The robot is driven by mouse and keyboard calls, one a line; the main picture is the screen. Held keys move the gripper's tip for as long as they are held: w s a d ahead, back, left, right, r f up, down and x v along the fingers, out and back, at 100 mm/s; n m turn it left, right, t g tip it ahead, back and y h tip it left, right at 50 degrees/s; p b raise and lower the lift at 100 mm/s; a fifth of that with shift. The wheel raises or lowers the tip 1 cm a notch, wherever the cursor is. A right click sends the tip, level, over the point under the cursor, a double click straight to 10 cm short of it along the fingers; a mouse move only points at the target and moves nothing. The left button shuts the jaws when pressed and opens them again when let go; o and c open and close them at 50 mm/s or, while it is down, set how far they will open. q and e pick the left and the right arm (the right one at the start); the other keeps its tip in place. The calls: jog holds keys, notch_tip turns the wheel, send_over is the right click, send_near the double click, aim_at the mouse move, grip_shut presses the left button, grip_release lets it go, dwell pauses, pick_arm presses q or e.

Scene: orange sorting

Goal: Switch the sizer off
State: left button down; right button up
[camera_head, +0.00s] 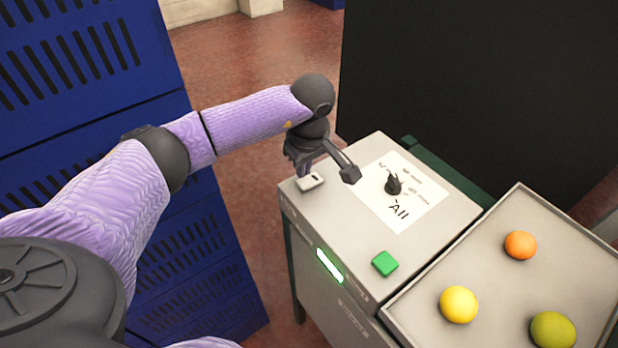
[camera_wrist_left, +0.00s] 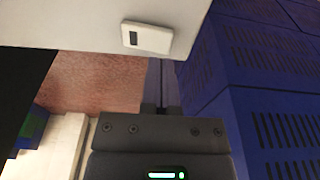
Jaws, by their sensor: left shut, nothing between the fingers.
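The sizer is a grey box-shaped machine (camera_head: 345,225) with a lit green strip (camera_head: 329,265) on its front face. A small white switch (camera_head: 311,182) with a dark part sits near its top left corner; the switch also shows in the left wrist view (camera_wrist_left: 147,38). A green square button (camera_head: 384,263) and a black knob (camera_head: 393,185) on a white label are on the top too. My left gripper (camera_head: 303,172) is shut and empty, pointing down close by the switch. I cannot tell whether it touches the switch.
A grey tray (camera_head: 480,261) with an orange fruit (camera_head: 520,245), a yellow one (camera_head: 459,304) and a green one (camera_head: 552,329) stands at the right. Blue slotted crates (camera_head: 75,75) are stacked at the left. A large dark panel (camera_head: 480,80) rises behind the sizer.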

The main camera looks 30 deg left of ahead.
aim_at(304, 183)
pick_arm(q)
jog(key=shift+f+b, duration=0.95)
jog(key=shift+f, duration=0.25)
dwell(0.9)
notch_tip(304, 183, up, 7)
jog(key=p, duration=0.5)
jog(key=shift+r, duration=0.15)
